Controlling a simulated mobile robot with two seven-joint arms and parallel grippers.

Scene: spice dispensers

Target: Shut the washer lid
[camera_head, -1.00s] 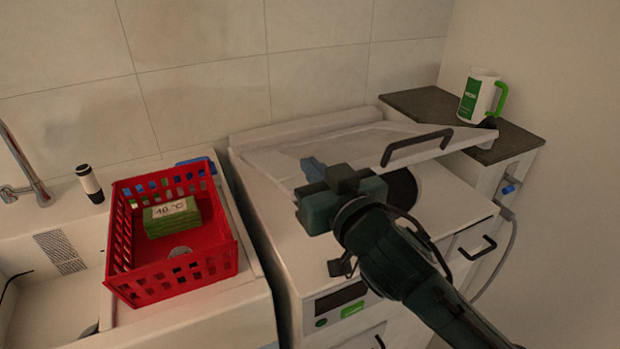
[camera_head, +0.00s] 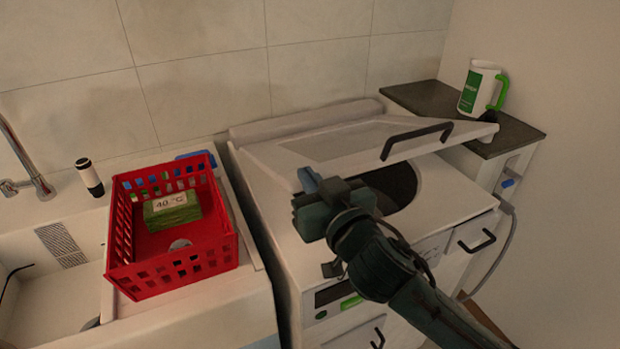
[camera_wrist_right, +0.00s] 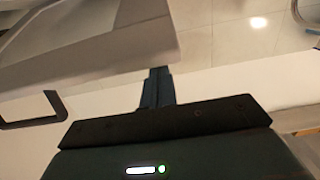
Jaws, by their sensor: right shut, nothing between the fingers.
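The washer (camera_head: 285,235) is white, with its top lid (camera_head: 350,143) tilted partly open over a dark round opening (camera_head: 395,186). A dark bar handle (camera_head: 415,140) sits on the lid near its right end. My right gripper (camera_head: 309,178) is shut and empty at the lid's front left edge. In the right wrist view, the gripper's fingers (camera_wrist_right: 157,86) are together beside the lid's edge (camera_wrist_right: 130,55), and the handle (camera_wrist_right: 35,112) is at the left. I cannot tell whether the fingertips touch the lid. My left gripper is not in view.
A red basket (camera_head: 125,240) holding a green block (camera_head: 172,212) stands on the counter left of the washer, near the sink (camera_head: 50,300). A white and green mug (camera_head: 478,90) stands on the dark shelf (camera_head: 425,95) behind right.

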